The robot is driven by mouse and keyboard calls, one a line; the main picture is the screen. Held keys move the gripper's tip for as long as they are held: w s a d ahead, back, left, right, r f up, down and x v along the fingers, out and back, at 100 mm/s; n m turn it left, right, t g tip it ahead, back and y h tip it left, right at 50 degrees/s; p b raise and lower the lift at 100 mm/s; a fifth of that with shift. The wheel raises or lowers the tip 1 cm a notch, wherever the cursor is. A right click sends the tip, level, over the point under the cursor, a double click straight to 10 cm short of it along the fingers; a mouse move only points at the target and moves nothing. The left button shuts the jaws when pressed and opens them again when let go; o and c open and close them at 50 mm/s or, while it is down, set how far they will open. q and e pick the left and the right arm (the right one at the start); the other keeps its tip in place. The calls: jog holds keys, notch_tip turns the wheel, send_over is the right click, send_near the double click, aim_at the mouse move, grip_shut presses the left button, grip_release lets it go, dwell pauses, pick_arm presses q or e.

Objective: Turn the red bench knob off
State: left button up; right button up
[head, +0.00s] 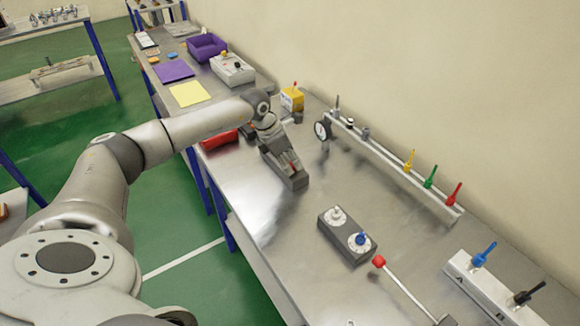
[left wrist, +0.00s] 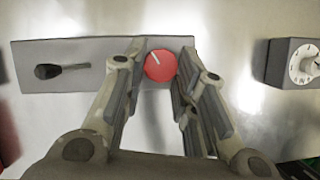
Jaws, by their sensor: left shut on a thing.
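The red bench knob (left wrist: 160,67) sits at the right end of a grey box (left wrist: 60,52) in the left wrist view. A white line on the knob points up and slightly left. A black handle (left wrist: 62,71) is on the same box, to the left. My left gripper (left wrist: 160,60) is shut on the red knob, one finger on each side of it. In the head view my left gripper (head: 288,160) reaches down to the grey box (head: 295,182), and it mostly hides the knob. My right gripper is not in view.
A grey box with a white dial and a blue knob (head: 361,239) stands nearer on the bench. A rail with several coloured valves (head: 390,155) runs along the wall. A red-tipped lever (head: 379,262) is at the near right. A yellow box (head: 292,98) stands behind the gripper.

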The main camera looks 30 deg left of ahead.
pick_arm(q)
jog(key=m+b, duration=0.1)
jog(key=m, duration=0.1)
jog(key=m+g+h+b, duration=0.1)
jog(key=b, duration=0.1)
jog(key=m+b, duration=0.2)
jog(key=shift+w+a+f+m+h, duration=0.15)
jog(key=shift+w+a+m+h, duration=0.05)
jog(key=shift+w+m+h, duration=0.15)
jog(key=shift+m+g+b, duration=0.5)
jog(key=shift+m+b, duration=0.25)
jog(key=shift+b, duration=0.2)
jog(key=m+b, duration=0.1)
jog(key=m+g, duration=0.1)
jog(key=m, duration=0.1)
jog(key=m+b, duration=0.1)
jog(key=shift+w+m+g+h+b, duration=0.25)
jog(key=shift+w+m+g+b, duration=0.05)
jog(key=shift+g, duration=0.1)
jog(key=shift+w+r+m+g+b, duration=0.15)
jog(key=shift+m+g+b, duration=0.2)
jog(key=shift+m, duration=0.6)
jog(key=shift+r+m+g+b, duration=0.1)
jog(key=shift+m+g+b, duration=0.25)
jog(key=shift+m, duration=0.6)
jog(key=o, duration=1)
jog(key=shift+o, duration=0.2)
